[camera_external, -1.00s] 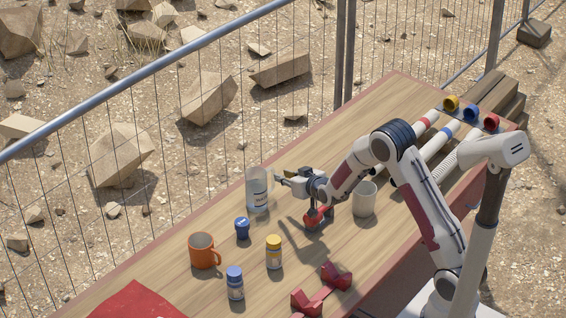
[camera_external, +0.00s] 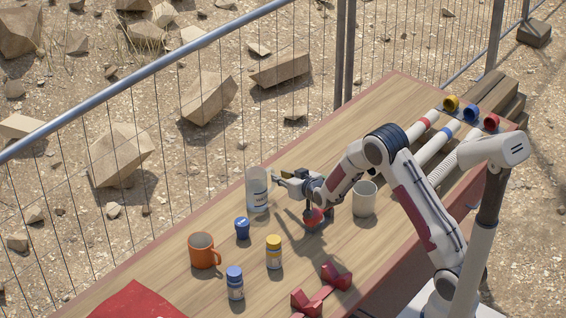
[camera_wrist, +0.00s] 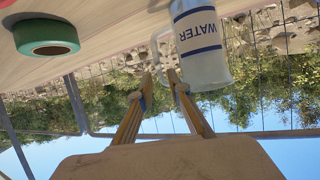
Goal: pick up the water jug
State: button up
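The water jug (camera_external: 257,190) stands upright on the wooden table, near the fence-side edge. It is a clear, pale jug with a "WATER" label, which reads clearly in the wrist view (camera_wrist: 205,45). There its handle (camera_wrist: 156,48) sticks out on the left side. My gripper (camera_external: 276,176) is just to the right of the jug in the outside view.
A white cup (camera_external: 364,199) and a red item (camera_external: 314,218) are near my arm. A wire fence borders the table.

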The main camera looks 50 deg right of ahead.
aim_at(273, 171)
jog(key=shift+w+d+f, duration=0.1)
jog(key=shift+w+f, duration=0.05)
jog(key=shift+w, duration=0.1)
jog(key=shift+w, duration=0.1)
jog(key=shift+x, duration=2.5)
grip_shut()
